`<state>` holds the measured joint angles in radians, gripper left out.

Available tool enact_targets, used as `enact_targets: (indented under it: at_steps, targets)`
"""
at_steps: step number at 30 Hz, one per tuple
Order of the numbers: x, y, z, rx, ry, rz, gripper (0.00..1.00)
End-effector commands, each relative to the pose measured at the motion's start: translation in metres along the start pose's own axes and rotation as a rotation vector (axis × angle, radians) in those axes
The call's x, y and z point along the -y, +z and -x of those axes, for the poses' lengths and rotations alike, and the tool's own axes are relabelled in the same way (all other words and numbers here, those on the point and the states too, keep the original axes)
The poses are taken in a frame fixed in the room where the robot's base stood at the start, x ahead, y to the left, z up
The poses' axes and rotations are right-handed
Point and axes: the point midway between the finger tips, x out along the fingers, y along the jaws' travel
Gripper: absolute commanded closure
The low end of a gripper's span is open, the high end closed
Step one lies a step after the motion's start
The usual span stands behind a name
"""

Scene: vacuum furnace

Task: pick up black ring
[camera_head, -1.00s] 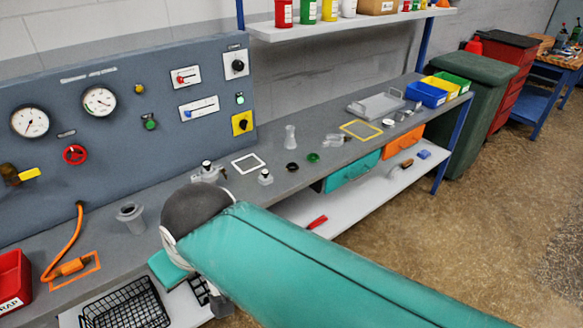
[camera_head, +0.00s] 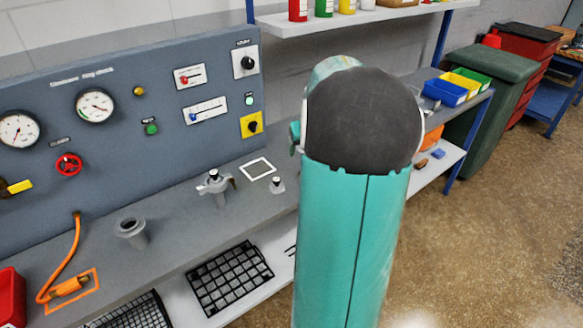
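The black ring does not show now; my raised teal arm with its dark rounded joint covers the middle of the grey bench, where a small black ring lay in the earlier view. The fingers of my gripper do not show, so I cannot see where they are relative to the ring. The visible part of the grey bench (camera_head: 178,238) runs along the front of the control panel.
On the bench stand a grey flanged cup (camera_head: 131,231), a metal fitting (camera_head: 215,185), a small black-topped piece (camera_head: 277,186) and a white square outline (camera_head: 257,169). Black wire baskets (camera_head: 229,278) sit on the lower shelf. A shelf (camera_head: 360,17) overhangs the right side.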

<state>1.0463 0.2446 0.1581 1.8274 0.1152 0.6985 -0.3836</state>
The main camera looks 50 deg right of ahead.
Motion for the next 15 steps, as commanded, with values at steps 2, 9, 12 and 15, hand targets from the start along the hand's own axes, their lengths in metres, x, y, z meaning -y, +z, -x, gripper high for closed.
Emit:
enact_targets:
  at_steps: [2, 9, 12, 15]
  targets:
    - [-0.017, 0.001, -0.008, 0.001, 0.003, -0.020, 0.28]
    - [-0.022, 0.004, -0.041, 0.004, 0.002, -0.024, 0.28]
    - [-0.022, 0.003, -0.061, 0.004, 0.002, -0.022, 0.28]
    - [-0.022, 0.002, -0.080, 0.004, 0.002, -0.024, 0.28]
